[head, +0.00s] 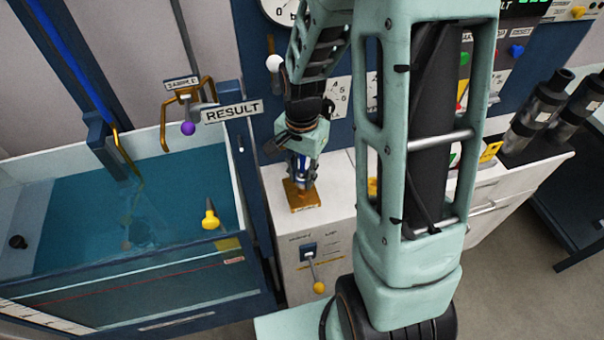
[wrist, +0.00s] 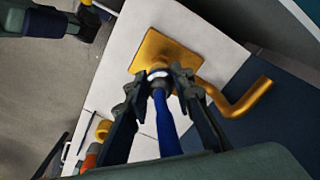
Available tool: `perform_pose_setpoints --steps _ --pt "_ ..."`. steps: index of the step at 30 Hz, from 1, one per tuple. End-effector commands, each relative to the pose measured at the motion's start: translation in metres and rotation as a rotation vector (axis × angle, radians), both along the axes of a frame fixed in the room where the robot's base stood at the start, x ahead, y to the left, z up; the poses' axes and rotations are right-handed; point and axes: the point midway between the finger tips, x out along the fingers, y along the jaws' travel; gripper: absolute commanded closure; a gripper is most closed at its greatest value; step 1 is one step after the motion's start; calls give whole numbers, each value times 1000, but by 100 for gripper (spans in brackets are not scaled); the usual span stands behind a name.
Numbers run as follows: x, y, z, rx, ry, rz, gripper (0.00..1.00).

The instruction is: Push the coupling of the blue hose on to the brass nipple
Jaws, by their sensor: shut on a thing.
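My gripper (wrist: 160,76) is shut on the coupling (wrist: 158,74) of the blue hose (wrist: 167,122), a pale ring between the fingertips in the wrist view. The hose runs from the coupling back toward my wrist. A square brass plate (wrist: 166,47) lies just beyond the fingertips. The brass nipple is not visible; the coupling and fingers cover the spot over the plate. I cannot tell whether the coupling touches it. In the head view my gripper (head: 300,168) points down just above the brass plate (head: 299,199) on the white cabinet.
A bent brass pipe (wrist: 240,102) lies close to the right finger. A water tank (head: 60,215) stands left of the cabinet (head: 320,222), which has a yellow-knobbed lever (head: 319,287) on its front. A RESULT sign (head: 232,111) hangs nearby. Dark cylinders (head: 538,115) stand at right.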

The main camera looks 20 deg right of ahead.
Motion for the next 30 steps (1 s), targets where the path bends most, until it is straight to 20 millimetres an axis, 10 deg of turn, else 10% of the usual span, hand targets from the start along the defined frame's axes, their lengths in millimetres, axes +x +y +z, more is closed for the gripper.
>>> perform_pose_setpoints --steps 30 --pt "0 0 -25 0 0 0 100"
